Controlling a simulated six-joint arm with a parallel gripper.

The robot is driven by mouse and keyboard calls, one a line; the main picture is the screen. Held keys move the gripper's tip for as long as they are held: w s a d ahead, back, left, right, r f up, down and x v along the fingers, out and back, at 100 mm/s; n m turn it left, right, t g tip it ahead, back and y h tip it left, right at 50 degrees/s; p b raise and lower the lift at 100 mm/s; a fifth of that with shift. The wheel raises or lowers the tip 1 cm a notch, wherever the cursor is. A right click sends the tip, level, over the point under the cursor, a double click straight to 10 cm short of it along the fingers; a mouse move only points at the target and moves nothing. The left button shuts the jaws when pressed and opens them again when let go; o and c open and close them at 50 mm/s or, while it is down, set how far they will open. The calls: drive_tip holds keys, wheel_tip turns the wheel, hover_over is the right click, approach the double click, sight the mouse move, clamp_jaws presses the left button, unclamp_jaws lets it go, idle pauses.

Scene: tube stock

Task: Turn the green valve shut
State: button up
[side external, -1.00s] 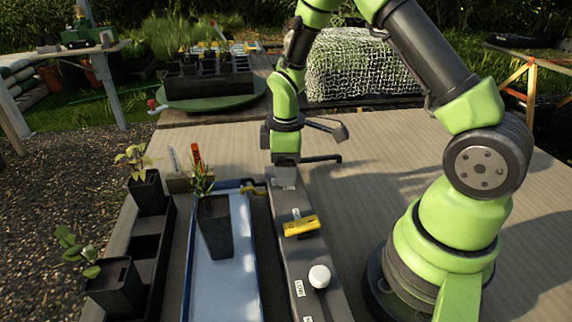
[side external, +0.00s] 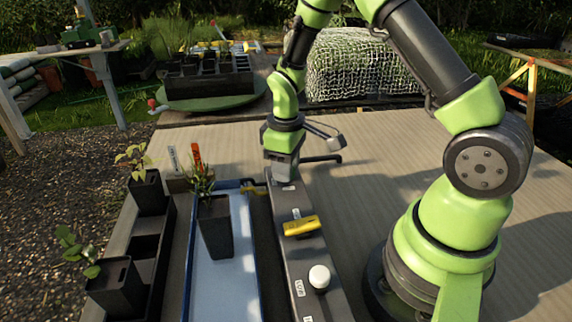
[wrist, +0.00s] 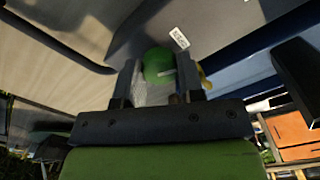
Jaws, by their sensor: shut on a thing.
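The green valve (wrist: 158,64) shows in the wrist view as a rounded green knob between the two fingers of my gripper (wrist: 160,84). The fingers are shut on it, one on each side. In the side view my gripper (side external: 284,173) points down at the far end of the long grey panel (side external: 290,258), and the green valve is hidden behind it there. A small white label lies on the panel just beyond the knob in the wrist view.
A yellow handle (side external: 301,226) and a round white knob (side external: 319,277) sit nearer on the panel. Left of it is a blue-rimmed tray (side external: 187,270) with a potted plant (side external: 215,228). A dark pipe (side external: 320,159) sticks out right of my gripper. The tabletop right of the panel is clear.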

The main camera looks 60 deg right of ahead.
drive_tip(key=m, duration=1.3)
drive_tip(key=shift+s+m, duration=0.1)
drive_tip(key=shift+m, duration=0.3)
idle(0.4)
drive_tip(key=o, duration=0.9)
wheel_tip(320, 180, up, 10)
